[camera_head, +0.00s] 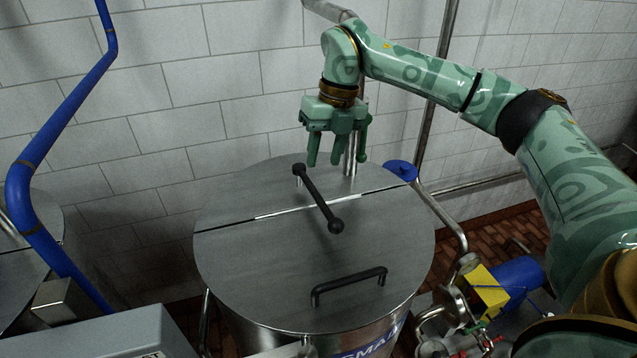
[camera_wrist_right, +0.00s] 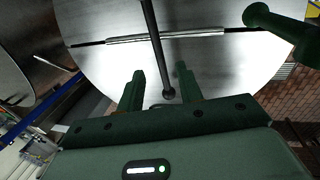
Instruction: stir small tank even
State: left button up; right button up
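The small tank (camera_head: 372,262) is a round steel vessel with a flat lid split by a seam. A black bar with ball ends (camera_head: 318,199) lies across the seam. In the right wrist view the bar (camera_wrist_right: 155,45) runs down between the fingers, its ball end near them. A black handle (camera_head: 348,285) is fixed on the near lid half. My right gripper (camera_head: 325,150) hangs over the tank's far side, above the bar's far end. Its fingers (camera_wrist_right: 158,82) are apart, with nothing visibly clamped. The tank's inside is hidden by the lid. My left gripper is out of view.
A blue pipe (camera_head: 62,110) rises at the left beside another steel tank (camera_head: 22,282). A grey box (camera_head: 110,335) is at the lower left. Steel piping with a yellow part (camera_head: 485,290) and a blue motor (camera_head: 520,275) stands at the right. A tiled wall (camera_head: 130,100) is behind.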

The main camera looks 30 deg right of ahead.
aim_at(316, 191)
jog(key=f, duration=0.2)
jog(key=a+f, duration=0.1)
jog(key=f, duration=0.4)
jog(key=shift+a+f, duration=0.1)
jog(key=shift+a, duration=0.2)
grip_shut()
